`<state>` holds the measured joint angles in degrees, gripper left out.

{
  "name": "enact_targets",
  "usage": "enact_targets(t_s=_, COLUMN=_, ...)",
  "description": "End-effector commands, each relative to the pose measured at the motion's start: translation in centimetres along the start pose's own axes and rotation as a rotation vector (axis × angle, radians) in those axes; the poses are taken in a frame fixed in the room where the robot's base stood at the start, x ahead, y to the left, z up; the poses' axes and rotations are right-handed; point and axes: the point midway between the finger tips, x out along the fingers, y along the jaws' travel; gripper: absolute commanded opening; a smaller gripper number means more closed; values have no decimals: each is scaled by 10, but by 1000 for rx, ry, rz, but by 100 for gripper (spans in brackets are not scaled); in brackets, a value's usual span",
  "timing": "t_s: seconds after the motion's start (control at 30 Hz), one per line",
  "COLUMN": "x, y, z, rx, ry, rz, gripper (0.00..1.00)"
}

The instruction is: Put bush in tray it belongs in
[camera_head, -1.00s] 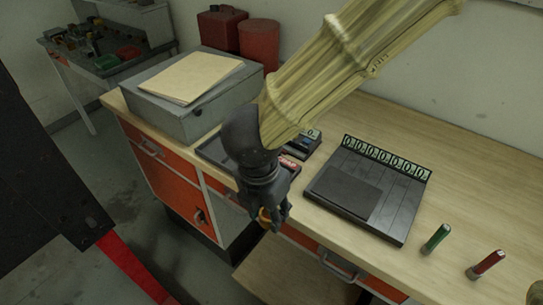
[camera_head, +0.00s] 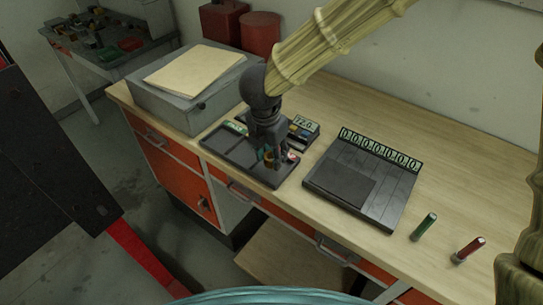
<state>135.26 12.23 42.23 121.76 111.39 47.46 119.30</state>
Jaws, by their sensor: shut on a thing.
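My gripper (camera_head: 272,158) is shut on the bush (camera_head: 267,154), a small brass-orange piece mostly hidden by the fingers. It is over the right part of a dark, low tray (camera_head: 224,145) with compartments on the workbench. The tray has a green label (camera_head: 236,127) at its back left and a red label (camera_head: 292,156) at its right, beside my fingers. I cannot tell whether the bush touches the tray floor.
A gauge with a lit display (camera_head: 306,124) stands behind the tray. A black panel with several number displays (camera_head: 350,186) lies to the right. A grey box (camera_head: 190,100) stands at left.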

Motion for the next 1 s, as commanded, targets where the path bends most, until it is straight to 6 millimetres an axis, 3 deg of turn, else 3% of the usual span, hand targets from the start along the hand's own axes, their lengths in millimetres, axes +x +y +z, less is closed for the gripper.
enact_targets(t_s=0.17, x=2, y=5, z=8, rx=1, ry=0, rz=0, gripper=7)
enact_targets(t_s=0.5, x=37, y=6, z=3, rx=-1, ry=0, rz=-1, gripper=7)
enact_targets(t_s=0.87, x=41, y=6, z=2, rx=0, ry=0, rz=0, gripper=7)
enact_targets(t_s=0.9, x=41, y=6, z=2, rx=0, ry=0, rz=0, gripper=39)
enact_targets(t_s=0.93, x=41, y=6, z=2, rx=0, ry=0, rz=0, gripper=45)
enact_targets(t_s=1.0, x=41, y=6, z=2, rx=0, ry=0, rz=0, gripper=47)
